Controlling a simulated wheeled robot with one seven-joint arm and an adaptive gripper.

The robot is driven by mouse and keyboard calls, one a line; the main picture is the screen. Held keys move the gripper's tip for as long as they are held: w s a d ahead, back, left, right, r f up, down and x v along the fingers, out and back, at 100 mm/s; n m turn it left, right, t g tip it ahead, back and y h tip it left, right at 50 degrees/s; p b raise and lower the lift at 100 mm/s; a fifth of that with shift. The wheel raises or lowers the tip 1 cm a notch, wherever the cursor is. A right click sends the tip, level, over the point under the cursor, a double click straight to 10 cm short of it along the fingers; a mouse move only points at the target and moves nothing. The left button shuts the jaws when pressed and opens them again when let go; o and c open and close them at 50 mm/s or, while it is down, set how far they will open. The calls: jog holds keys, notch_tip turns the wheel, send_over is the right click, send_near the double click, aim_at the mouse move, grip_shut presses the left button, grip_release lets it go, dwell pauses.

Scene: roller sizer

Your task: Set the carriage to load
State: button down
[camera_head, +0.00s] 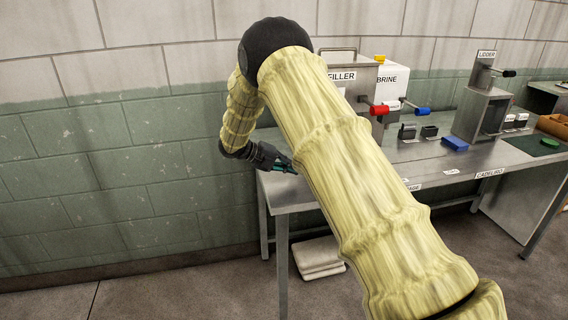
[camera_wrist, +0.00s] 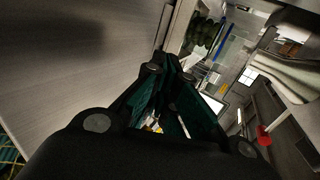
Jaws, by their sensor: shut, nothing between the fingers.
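My gripper (camera_head: 286,166) is beside the left end of the steel table, in front of the green block wall. In the wrist view my gripper (camera_wrist: 167,68) shows with its dark fingers converging, and I see nothing held between them. A steel machine marked FILLER (camera_head: 341,77) stands behind my arm, with a red-handled lever (camera_head: 379,110) on its front side. I cannot pick out a carriage for certain; my arm hides much of the table's left part. A label ending in "AGE" (camera_head: 413,187) is partly covered at the table's front edge.
A white BRINE box (camera_head: 393,80) with a blue-handled tap (camera_head: 422,111) stands beside the filler. A LIDDER press (camera_head: 484,105) stands farther right. White slabs (camera_head: 318,258) lie on the floor below.

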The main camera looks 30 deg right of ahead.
jog(key=d+f, duration=0.1)
jog(key=f, duration=0.1)
jog(key=d+f, duration=0.1)
jog(key=shift+w+d, duration=0.25)
jog(key=shift+d, duration=0.05)
jog(key=d, duration=0.1)
jog(key=s+d+p, duration=0.1)
jog(key=d, duration=0.1)
jog(key=shift+s+r, duration=0.2)
jog(key=shift+d+f+p, duration=0.25)
jog(key=shift+d+p, duration=0.1)
jog(key=shift+d, duration=0.45)
jog(key=shift+s+r, duration=0.1)
